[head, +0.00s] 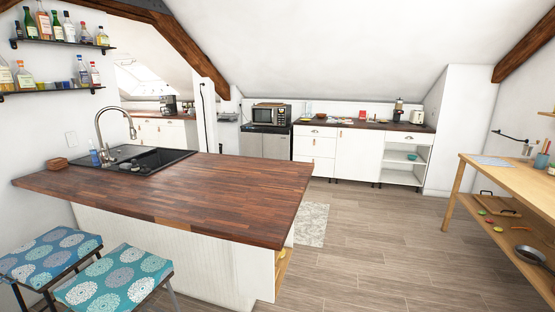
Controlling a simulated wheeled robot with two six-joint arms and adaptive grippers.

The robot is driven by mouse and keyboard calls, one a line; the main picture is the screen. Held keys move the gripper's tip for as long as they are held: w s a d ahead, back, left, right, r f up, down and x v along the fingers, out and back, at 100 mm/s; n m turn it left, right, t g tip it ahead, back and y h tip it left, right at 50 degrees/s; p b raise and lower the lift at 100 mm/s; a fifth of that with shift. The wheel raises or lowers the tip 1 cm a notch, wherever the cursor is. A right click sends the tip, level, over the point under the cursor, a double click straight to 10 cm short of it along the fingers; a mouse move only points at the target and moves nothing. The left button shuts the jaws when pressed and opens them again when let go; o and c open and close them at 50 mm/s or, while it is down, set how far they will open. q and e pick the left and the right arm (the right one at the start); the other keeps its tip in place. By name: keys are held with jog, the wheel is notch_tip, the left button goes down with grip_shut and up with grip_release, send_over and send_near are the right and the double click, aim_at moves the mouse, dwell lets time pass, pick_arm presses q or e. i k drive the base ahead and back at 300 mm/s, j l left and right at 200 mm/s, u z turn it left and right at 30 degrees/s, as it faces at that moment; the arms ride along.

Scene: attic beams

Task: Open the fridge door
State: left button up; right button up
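A small silver-grey fridge (265,145) stands against the back wall, left of the white cabinets. It has a dark top, and a microwave (268,115) sits on it. Its door looks shut. The lower left part of the fridge is hidden behind the island counter. Neither of my grippers shows in the head view.
A wooden-topped island (190,195) with a sink fills the left and middle foreground. Two patterned stools (115,275) stand at the lower left. A wooden workbench (515,185) stands at the right. Bare plank floor (370,235) lies between, with a small rug (312,224) beside the island.

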aim_at(275, 143)
jog(key=i+z, duration=0.5)
jog(key=i, duration=0.15)
jog(key=i+j+z, duration=0.2)
jog(key=i+z, duration=0.25)
jog(key=i, duration=0.15)
jog(key=i+l, duration=0.1)
jog(key=i, duration=0.45)
jog(key=i+u, duration=0.1)
jog(key=i, duration=0.4)
jog(key=i+l, duration=0.2)
jog(key=i, duration=0.35)
jog(key=i+j+u, duration=0.25)
jog(key=i, duration=0.7)
jog(key=i+l+u, duration=0.2)
jog(key=i, duration=0.8)
jog(key=i+u, duration=0.25)
jog(key=i, duration=0.7)
jog(key=i+j+u, duration=0.15)
jog(key=i+u, duration=1.05)
jog(key=u, duration=0.15)
jog(key=i+l+u, duration=0.3)
jog(key=u, duration=0.15)
jog(key=i+u, duration=0.45)
jog(key=i, duration=1.35)
jog(key=i+z, duration=0.35)
jog(key=i+j+z, duration=0.2)
jog(key=i+z, duration=0.2)
jog(key=i, duration=0.15)
jog(key=i+j+z, duration=0.7)
jog(key=i, duration=0.15)
